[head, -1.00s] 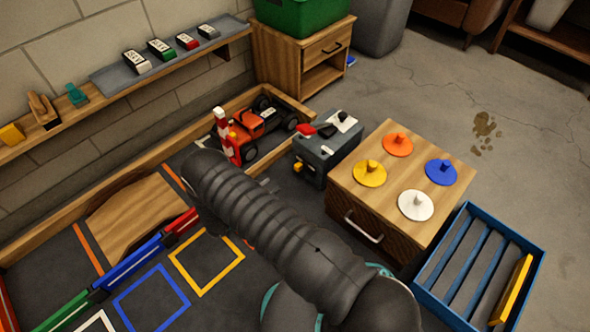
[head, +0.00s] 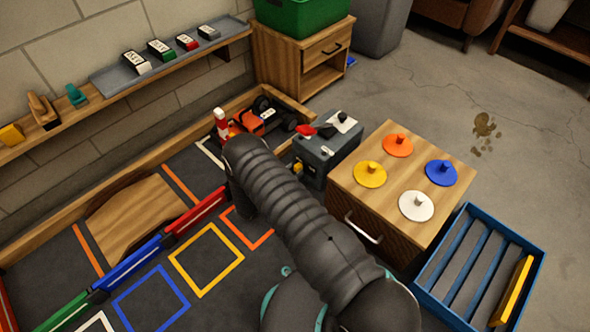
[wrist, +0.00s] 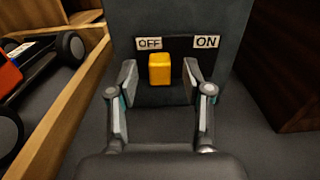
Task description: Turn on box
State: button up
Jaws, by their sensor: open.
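The grey box (head: 328,148) stands beside the wooden track wall, with a red part and a black knob on its top. In the wrist view, the box front (wrist: 230,30) carries an OFF label (wrist: 149,43) on the left and an ON label (wrist: 207,41) on the right. A yellow switch handle (wrist: 160,69) sticks out below the labels, closer to OFF. My gripper (wrist: 158,78) is open, with one finger on each side of the yellow handle. I cannot tell whether either finger touches it. In the head view my arm hides the gripper.
An orange racecar (head: 262,120) sits left of the box behind the wooden wall (wrist: 70,100). A wooden cabinet (head: 345,190) with colored knobbed discs stands close on the right.

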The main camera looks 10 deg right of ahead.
aim_at(308, 169)
jog(key=shift+x, duration=0.75)
grip_shut()
jog(key=shift+s+d, duration=0.45)
jog(key=shift+s, duration=0.25)
jog(key=shift+s+d, duration=0.45)
jog(key=shift+s, duration=0.2)
grip_release()
jog(key=v, duration=1.2)
